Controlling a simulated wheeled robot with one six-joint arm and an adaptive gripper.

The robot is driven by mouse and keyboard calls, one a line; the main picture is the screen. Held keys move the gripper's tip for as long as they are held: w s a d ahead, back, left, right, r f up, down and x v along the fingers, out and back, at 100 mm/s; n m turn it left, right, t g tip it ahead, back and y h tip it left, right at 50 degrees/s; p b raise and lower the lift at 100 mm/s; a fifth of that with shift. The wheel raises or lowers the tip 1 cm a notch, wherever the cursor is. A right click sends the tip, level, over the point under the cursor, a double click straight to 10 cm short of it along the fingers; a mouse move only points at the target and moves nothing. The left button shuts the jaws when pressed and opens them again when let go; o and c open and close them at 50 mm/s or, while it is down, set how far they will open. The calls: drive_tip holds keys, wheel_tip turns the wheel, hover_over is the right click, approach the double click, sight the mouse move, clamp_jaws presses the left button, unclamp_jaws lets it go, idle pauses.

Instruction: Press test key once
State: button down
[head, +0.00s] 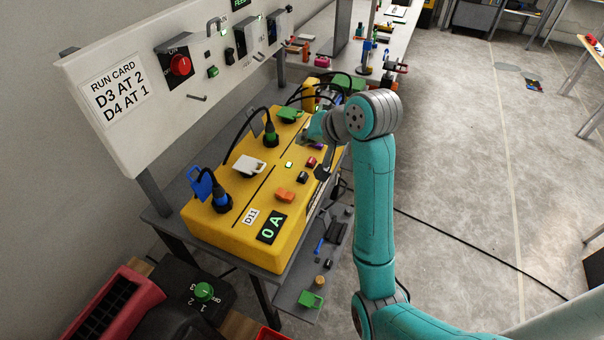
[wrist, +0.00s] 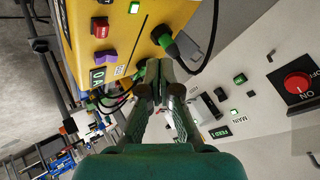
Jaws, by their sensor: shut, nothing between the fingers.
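The yellow test box (head: 235,240) stands on a bench below the white panel. On its top are a black key (head: 302,177), a red key (head: 311,162), a small green-lit square (head: 289,164) and an orange rocker (head: 285,195). I cannot read which one is the test key. In the wrist view, a black key (wrist: 103,3), a red key (wrist: 100,28) and a purple rocker (wrist: 107,52) show up and left of my gripper (wrist: 160,70). My gripper is shut and empty, apart from these keys. In the head view my arm partly hides it.
The white panel (head: 125,140) carries a red knob (head: 180,65). A "0 A" display (head: 271,227) reads near the box's front. Open floor (head: 480,150) lies to the right.

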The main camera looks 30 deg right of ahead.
sight(305, 176)
drive_tip(key=shift+f, duration=0.15)
drive_tip(key=shift+f, duration=4.3)
drive_tip(key=shift+f, duration=0.75)
drive_tip(key=shift+r, duration=0.8)
drive_tip(key=shift+r, duration=2.5)
